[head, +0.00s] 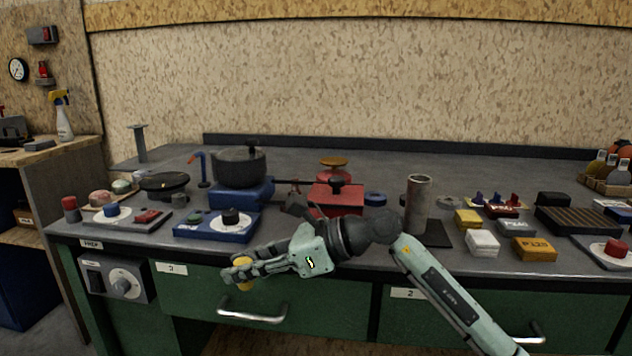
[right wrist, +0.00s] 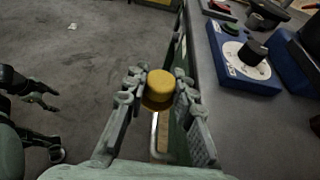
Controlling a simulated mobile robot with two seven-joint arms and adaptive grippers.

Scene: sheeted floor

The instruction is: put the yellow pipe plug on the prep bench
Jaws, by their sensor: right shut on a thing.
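My right gripper (head: 238,271) is shut on the yellow pipe plug (head: 243,262), a short round yellow piece. In the right wrist view the plug (right wrist: 159,86) sits between the two fingers (right wrist: 158,92). The gripper holds it in front of the green drawer, below the level of the bench top and apart from the bench. The prep bench (head: 290,245) has a grey top and green drawers, with a PREP label at its left front. A dark gripper, seemingly my left one (right wrist: 38,92), shows at the left of the right wrist view; its jaw state is unclear.
A blue dial box (head: 218,226) stands near the front edge above the gripper, with a pot (head: 239,167) behind it. A red box (head: 336,197), a metal cylinder (head: 417,205) and yellow blocks (head: 534,248) stand farther right. A drawer handle (head: 252,314) juts out below. Small bare patches lie along the front edge.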

